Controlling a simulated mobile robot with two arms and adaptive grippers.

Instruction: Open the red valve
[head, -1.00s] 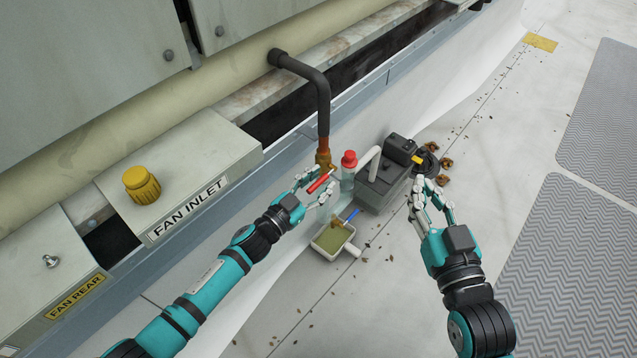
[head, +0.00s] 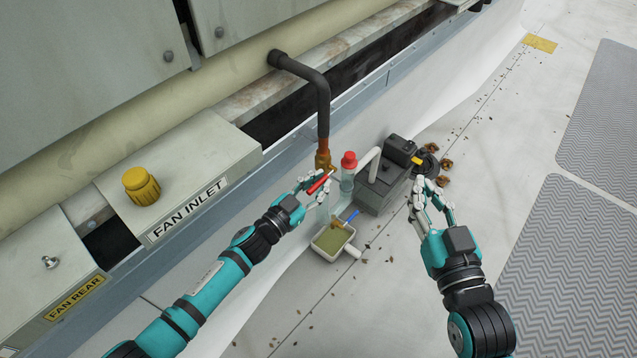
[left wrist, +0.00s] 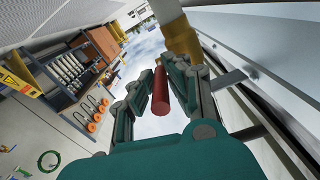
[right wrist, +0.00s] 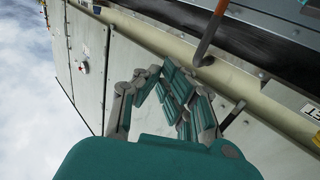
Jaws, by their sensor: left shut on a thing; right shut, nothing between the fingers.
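The red valve handle (head: 317,185) is a short red lever on the brass valve body (head: 323,160) under the dark bent pipe. My left gripper (head: 320,187) has its fingers on both sides of the handle, shut on it. In the left wrist view, the handle (left wrist: 160,92) stands between the fingers, with the brass fitting (left wrist: 181,38) just beyond. Fingers cover part of the handle in the head view. My right gripper (head: 431,187) is shut and empty, to the right of the grey pump box.
A red-capped clear bottle (head: 348,178) and a grey pump box (head: 380,185) stand close right of the valve. Below is a white tray (head: 326,256) of murky liquid with a blue handle (head: 350,217) above it. The wall ledge (head: 240,160) runs behind.

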